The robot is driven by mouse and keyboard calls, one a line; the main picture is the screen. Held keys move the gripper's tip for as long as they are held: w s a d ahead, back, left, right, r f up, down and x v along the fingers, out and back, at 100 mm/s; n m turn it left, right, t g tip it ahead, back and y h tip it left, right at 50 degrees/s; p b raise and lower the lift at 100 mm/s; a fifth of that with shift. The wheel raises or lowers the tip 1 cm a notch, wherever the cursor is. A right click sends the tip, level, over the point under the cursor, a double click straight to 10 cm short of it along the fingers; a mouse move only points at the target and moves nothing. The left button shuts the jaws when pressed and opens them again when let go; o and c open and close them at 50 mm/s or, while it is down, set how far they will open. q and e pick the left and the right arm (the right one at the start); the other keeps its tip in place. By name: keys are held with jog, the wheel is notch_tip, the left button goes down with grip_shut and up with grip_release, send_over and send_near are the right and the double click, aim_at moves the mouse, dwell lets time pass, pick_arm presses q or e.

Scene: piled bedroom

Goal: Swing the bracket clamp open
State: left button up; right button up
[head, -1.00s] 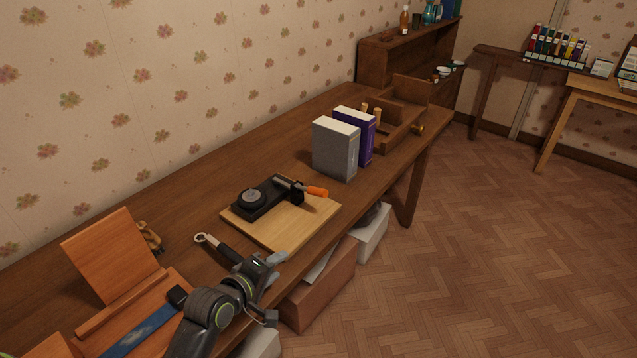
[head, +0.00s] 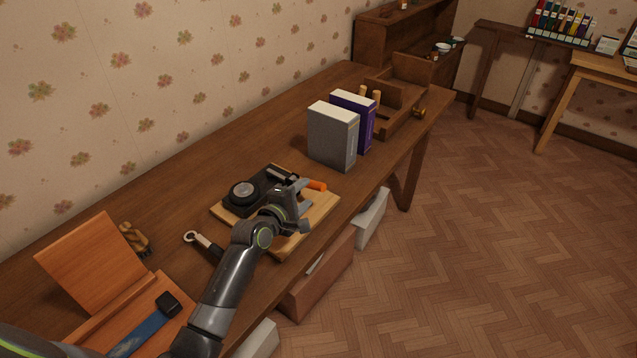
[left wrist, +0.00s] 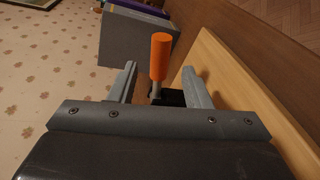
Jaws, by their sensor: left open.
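The bracket clamp (head: 243,192) is black with a round dark knob and sits on a light wooden board (head: 325,207) on the bench. Its orange handle (head: 314,185) points to the right in the head view, lying low; the handle also shows in the left wrist view (left wrist: 160,56). My left gripper (head: 307,208) is open over the board, close to the handle. In the left wrist view its two fingers (left wrist: 158,79) stand on either side of the handle's line, with gaps on both sides. The gripper hides part of the clamp and board. My right gripper is not in view.
A grey box (head: 331,139) and a purple box (head: 356,120) stand behind the board. A ring-ended tool (head: 193,238) lies left of it, partly behind my arm. A wooden stand with a blue strap (head: 143,333) is at the front left.

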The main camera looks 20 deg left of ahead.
pick_arm(q)
jog(key=b+x, duration=0.1)
jog(key=x, duration=0.7)
grip_shut()
dwell(0.3)
